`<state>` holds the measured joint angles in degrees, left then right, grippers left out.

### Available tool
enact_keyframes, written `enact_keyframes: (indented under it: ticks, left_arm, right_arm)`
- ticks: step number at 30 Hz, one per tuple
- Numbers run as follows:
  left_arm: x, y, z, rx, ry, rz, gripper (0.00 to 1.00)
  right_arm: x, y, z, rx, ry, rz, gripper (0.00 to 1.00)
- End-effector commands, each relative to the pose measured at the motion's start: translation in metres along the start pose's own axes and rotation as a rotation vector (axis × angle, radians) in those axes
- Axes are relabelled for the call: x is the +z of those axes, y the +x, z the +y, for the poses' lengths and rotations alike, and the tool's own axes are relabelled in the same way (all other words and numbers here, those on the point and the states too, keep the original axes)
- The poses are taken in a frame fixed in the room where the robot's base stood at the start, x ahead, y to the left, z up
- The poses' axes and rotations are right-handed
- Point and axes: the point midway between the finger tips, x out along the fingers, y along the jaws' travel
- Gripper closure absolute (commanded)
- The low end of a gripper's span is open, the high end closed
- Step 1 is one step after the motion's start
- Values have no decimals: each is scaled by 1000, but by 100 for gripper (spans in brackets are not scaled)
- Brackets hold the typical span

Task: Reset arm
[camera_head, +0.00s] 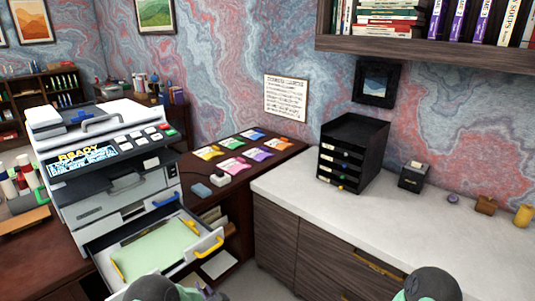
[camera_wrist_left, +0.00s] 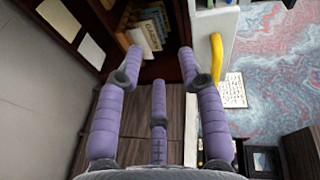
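My left gripper (camera_wrist_left: 159,62) shows in the left wrist view as three purple segmented fingers spread apart, with nothing between them. In the head view only a little of its purple fingers (camera_head: 208,292) shows at the bottom edge, beside my dark and green arm part. The printer (camera_head: 110,165) stands at the left with its paper drawer (camera_head: 207,248) pulled out and green paper (camera_head: 155,250) inside. The drawer's yellow handle (camera_wrist_left: 217,55) is just right of a fingertip in the wrist view; contact cannot be told. My right gripper is not in view; only a rounded part of that arm shows.
A white-topped cabinet (camera_head: 305,205) fills the right, carrying a black drawer organizer (camera_head: 352,155) and a small black box (camera_head: 414,175). Colored packets (camera_head: 233,165) lie on the dark desk beside the printer. A bookshelf (camera_head: 430,45) hangs above. The cabinet top's front is clear.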

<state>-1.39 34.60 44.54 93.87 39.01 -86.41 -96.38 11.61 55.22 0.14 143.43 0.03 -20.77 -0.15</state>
Motion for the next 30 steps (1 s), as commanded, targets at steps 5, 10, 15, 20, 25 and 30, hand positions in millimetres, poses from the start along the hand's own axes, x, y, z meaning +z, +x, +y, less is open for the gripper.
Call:
enact_keyframes:
  ticks: [5,10,15,20,25,30]
  left_arm:
    - [5,-21,69,337,-275,60,61]
    - [20,-68,128,680,-524,-10,61]
    - [45,-138,172,1007,-726,-210,61]
    - [76,-214,192,1249,-847,-484,61]
    - [103,-272,194,1381,-895,-731,61]
    - [113,-294,192,1419,-903,-834,61]
  right_arm:
    - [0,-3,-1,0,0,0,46]
    - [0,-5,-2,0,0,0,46]
    - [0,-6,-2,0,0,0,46]
    - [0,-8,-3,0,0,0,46]
    - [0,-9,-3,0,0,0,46]
    - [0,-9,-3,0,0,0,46]
